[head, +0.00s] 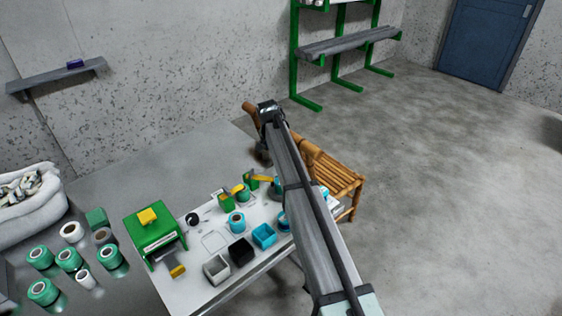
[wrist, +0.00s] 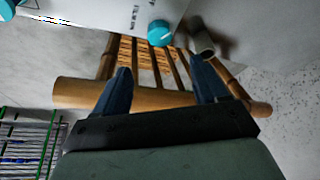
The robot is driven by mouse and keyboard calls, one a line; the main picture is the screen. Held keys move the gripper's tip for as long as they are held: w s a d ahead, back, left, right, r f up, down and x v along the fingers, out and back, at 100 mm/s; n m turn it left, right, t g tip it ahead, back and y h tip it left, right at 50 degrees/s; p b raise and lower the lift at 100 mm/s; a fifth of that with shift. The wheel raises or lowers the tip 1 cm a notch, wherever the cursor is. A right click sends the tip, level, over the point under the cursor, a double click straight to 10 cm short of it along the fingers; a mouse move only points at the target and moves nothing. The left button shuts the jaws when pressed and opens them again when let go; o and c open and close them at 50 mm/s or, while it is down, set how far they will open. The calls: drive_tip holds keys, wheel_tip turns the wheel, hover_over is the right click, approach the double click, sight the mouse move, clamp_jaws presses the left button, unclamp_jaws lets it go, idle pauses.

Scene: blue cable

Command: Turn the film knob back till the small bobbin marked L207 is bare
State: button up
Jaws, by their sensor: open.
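My gripper (wrist: 160,76) is open and empty in the wrist view, its two dark fingers apart above a bamboo seat. In the head view my arm crosses the right end of the white worktable (head: 205,292); the fingers cannot be made out there. On the table are a green box machine (head: 155,235) with a yellow top block, a small black round part (head: 192,219) beside it, and small green-and-yellow holders (head: 227,202) with teal spools (head: 236,221). No L207 marking is readable, so I cannot tell which bobbin or knob is meant.
The bamboo seat (head: 338,178) stands against the table's right end; it also shows in the wrist view (wrist: 150,98). A black bin (head: 240,251), a grey bin (head: 216,269) and a blue bin (head: 264,235) stand at the front. Green spools (head: 68,259) lie left. Floor at right is clear.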

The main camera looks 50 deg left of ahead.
drive_tip(key=x, duration=1.2)
drive_tip(key=shift+a+f, duration=0.1)
drive_tip(key=shift+f, duration=0.05)
drive_tip(key=shift+c, duration=0.4)
drive_tip(key=c, duration=1)
drive_tip(key=shift+n+g+y, duration=0.6)
drive_tip(key=shift+n+y, duration=0.2)
drive_tip(key=shift+n, duration=1.5)
